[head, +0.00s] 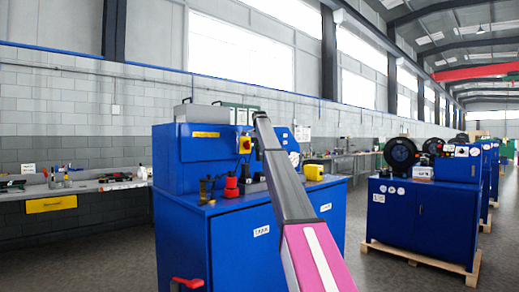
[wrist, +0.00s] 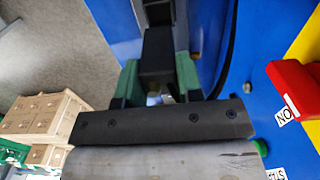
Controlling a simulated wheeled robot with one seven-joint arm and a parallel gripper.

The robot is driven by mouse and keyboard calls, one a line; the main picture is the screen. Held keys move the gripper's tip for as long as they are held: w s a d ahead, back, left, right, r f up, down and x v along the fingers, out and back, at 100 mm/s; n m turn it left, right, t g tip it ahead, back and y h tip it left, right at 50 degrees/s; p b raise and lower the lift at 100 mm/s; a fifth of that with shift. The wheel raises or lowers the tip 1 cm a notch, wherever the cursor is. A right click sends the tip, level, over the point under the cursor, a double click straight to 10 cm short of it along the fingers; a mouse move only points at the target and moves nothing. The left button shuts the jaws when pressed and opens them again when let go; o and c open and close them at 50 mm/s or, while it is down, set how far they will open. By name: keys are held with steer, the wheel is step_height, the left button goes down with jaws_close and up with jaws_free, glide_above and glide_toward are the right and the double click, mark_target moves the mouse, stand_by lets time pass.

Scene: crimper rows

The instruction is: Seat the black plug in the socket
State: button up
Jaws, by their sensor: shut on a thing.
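In the wrist view, my gripper (wrist: 158,80) has its two green fingers closed on the sides of a black block, which I take to be the black plug (wrist: 157,50). The plug points away from the camera, toward a grey and dark fitting (wrist: 156,12) at the top edge. That fitting may be the socket, but it is cut off and partly hidden behind the plug. I cannot tell whether the plug touches it. In the head view, my arm reaches to the blue machine (head: 182,237) and hides the gripper and plug.
A red switch block (wrist: 292,90) stands close on the right in the wrist view, with a black cable beside the right finger. Wooden crates (wrist: 40,118) stand at lower left. In the head view, a workbench (head: 75,188) runs along the left wall and another blue machine (head: 420,215) stands right.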

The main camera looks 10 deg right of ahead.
mark_target(259, 157)
steer(key=shift+f, duration=2.45)
steer(key=shift+f, duration=1.65)
steer(key=o, duration=1.1)
